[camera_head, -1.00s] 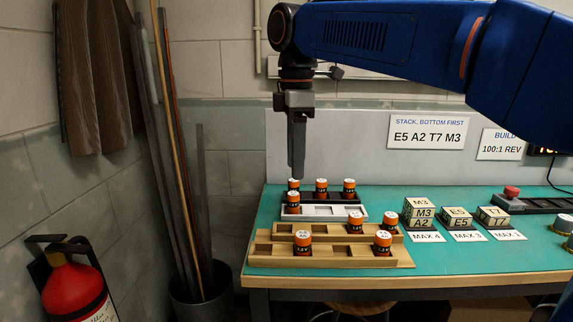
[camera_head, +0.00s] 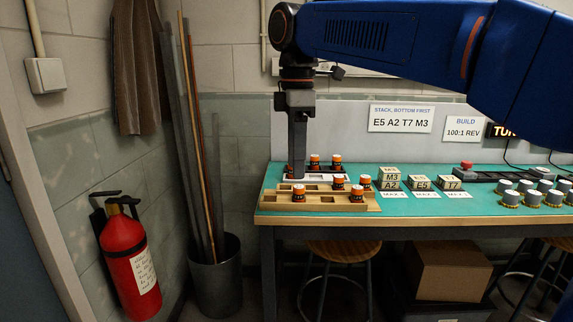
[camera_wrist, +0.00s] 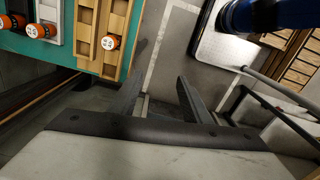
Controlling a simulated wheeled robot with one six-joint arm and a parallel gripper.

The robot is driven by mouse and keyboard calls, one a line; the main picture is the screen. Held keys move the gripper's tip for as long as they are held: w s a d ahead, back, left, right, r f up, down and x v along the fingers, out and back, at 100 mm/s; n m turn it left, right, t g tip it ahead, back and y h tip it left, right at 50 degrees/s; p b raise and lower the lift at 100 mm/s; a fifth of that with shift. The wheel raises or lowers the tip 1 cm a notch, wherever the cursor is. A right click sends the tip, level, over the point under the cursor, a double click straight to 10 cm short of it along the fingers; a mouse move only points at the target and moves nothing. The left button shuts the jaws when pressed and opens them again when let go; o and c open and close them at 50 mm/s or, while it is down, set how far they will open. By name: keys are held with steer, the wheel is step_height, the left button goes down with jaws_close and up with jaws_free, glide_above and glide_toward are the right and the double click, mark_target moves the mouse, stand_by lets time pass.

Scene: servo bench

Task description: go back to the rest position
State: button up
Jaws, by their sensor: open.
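My gripper (camera_head: 297,177) hangs pointing down at the end of my blue arm. In the head view it overlaps the left end of the trays. In the wrist view my gripper (camera_wrist: 157,88) has its two fingers apart, with only grey floor between and beyond them and nothing held. The bench (camera_head: 450,205) edge and trays lie to the upper left of the fingers there, so the gripper is off the bench's edge. In the head view the fingertips are hard to make out against the trays.
Wooden trays (camera_head: 330,203) and a white tray hold several orange-banded cylinders. Lettered block stacks (camera_head: 390,179) stand right of them. A red fire extinguisher (camera_head: 128,262) and a grey bin (camera_head: 216,285) with poles stand left. Stools (camera_head: 345,250) and a cardboard box (camera_head: 452,270) are under the bench.

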steer(key=s+d+f+m+t, duration=0.1)
steer(key=s+d+f+m, duration=0.4)
steer(key=d, duration=0.4)
steer(key=s+d+f+m+t, duration=0.1)
steer(key=s+d+f+m, duration=0.4)
steer(key=d, duration=0.4)
steer(key=s+d+f+m+t, duration=0.1)
steer(key=s+d+f+m, duration=0.3)
steer(key=f, duration=0.5)
steer(key=s+d+f+m+t, duration=0.1)
steer(key=s+d+f+m, duration=0.4)
steer(key=s+f, duration=0.2)
steer(key=shift+f+t, duration=0.4)
steer(key=shift+f, duration=0.5)
